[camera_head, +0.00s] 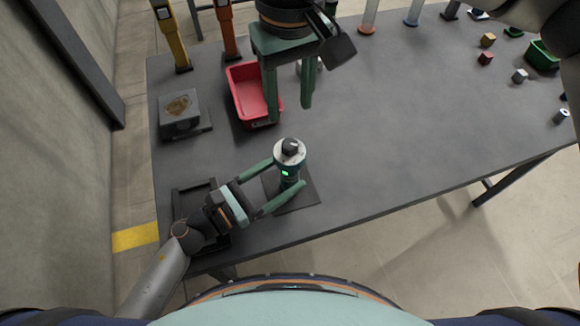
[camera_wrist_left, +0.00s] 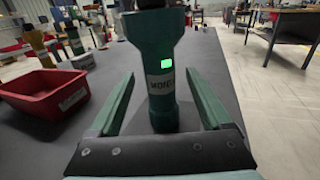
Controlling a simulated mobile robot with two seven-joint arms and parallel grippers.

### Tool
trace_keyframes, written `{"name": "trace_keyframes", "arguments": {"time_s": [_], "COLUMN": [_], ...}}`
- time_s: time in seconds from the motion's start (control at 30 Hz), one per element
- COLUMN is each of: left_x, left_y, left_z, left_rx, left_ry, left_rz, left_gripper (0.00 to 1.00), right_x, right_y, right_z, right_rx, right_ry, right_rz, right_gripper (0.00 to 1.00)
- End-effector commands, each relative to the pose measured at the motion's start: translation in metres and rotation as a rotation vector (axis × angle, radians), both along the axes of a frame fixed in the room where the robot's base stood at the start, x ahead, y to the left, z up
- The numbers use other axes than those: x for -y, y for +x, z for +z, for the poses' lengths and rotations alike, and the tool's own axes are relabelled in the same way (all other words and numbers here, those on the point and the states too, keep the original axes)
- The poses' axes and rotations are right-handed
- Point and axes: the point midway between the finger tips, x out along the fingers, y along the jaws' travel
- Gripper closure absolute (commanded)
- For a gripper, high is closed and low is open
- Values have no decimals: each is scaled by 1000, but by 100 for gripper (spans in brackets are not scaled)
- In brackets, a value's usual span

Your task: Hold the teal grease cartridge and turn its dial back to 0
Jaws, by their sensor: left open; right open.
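The teal grease cartridge (camera_head: 290,170) stands upright on a dark square mat (camera_head: 300,196) near the table's front left. Its white top carries a black dial (camera_head: 291,146), and a green light glows on its side. My left gripper (camera_head: 288,173) is open, with its green fingers on either side of the cartridge. In the left wrist view the cartridge (camera_wrist_left: 158,70) stands between the open fingers, with gaps on both sides. The dial's setting is too small to read. My right gripper (camera_head: 290,95) is open and empty, pointing down beyond the cartridge, beside the red bin.
A red bin (camera_head: 246,103) stands behind the cartridge. A grey block-shaped device (camera_head: 180,112) is at the left, and a dark tray (camera_head: 186,199) lies under my left arm. Small cubes (camera_head: 488,40) and a green bin (camera_head: 543,55) are at the far right. The table's right middle is clear.

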Motion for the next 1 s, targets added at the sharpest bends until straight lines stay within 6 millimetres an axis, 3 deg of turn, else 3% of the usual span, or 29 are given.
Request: {"name": "trace_keyframes", "arguments": {"time_s": [0.2, 0.53, 1.0], "left_x": [16, 18, 18], "left_y": [12, 13, 13], "left_z": [0, 0, 0], "left_rx": [-1, -1, -1], "left_ry": [-1, 0, 0], "left_rz": [1, 1, 1], "left_gripper": [18, 18, 71], "right_x": [0, 0, 0], "right_y": [0, 0, 0], "right_z": [0, 0, 0], "right_rx": [0, 0, 0], "right_ry": [0, 0, 0], "right_rz": [0, 0, 0], "right_gripper": [50, 50, 50]}}
